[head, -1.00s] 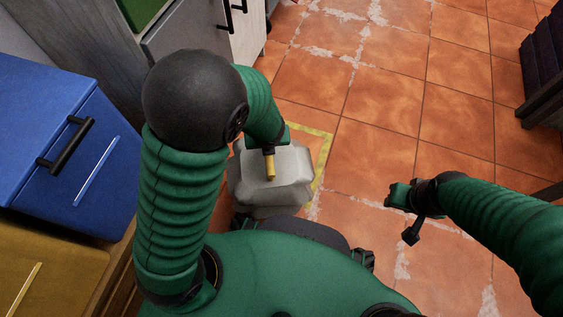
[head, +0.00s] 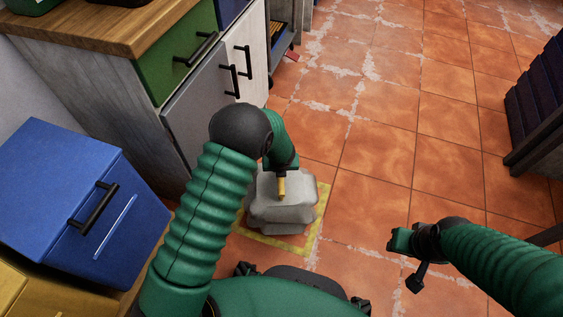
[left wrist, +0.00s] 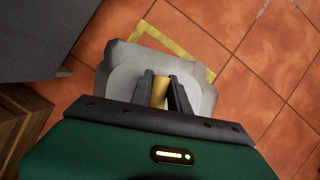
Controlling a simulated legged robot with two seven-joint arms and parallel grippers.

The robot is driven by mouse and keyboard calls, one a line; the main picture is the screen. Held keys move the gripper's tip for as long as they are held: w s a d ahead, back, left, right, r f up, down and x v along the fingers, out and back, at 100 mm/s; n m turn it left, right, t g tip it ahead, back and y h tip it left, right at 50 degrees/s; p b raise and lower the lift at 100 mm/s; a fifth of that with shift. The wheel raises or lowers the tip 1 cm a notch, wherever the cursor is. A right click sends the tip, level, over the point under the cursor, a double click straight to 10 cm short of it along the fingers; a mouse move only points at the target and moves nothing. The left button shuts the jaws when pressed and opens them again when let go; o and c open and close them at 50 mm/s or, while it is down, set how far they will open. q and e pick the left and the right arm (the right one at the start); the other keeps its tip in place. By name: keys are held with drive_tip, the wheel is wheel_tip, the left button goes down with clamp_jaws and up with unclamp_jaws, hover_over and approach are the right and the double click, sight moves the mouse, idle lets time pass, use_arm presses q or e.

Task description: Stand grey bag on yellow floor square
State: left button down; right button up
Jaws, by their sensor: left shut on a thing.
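The grey bag (head: 283,212) is a pale, blocky sack with a yellow grip on top. My left gripper (head: 281,180) is shut on this grip from above; in the left wrist view its two dark fingers (left wrist: 163,88) close around it, over the bag (left wrist: 118,66). The yellow floor square (head: 322,196) is a taped outline on the tiles. The bag appears inside the outline, upright, hiding part of it; I cannot tell whether it touches the floor. The outline's far corner shows in the left wrist view (left wrist: 165,40). My right gripper (head: 405,248) is away to the right, its opening unclear.
Cabinets with a wooden top (head: 110,28) and a green drawer (head: 180,55) stand at the upper left. A blue box with a black handle (head: 75,185) is at the left, above a yellow one (head: 22,292). A dark rack (head: 540,95) stands at the right. Tiles between are clear.

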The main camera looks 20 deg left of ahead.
use_arm(q)
drive_tip(key=shift+w+a+f, duration=0.1)
drive_tip(key=shift+w+a, duration=0.05)
drive_tip(key=shift+w, duration=1.1)
wheel_tip(320, 180, down, 4)
drive_tip(key=b, duration=0.4)
drive_tip(key=shift+b, duration=0.35)
drive_tip(key=shift+r, duration=0.25)
drive_tip(key=c, duration=1.3)
unclamp_jaws()
drive_tip(key=shift+s, duration=0.15)
drive_tip(key=shift+o, duration=0.2)
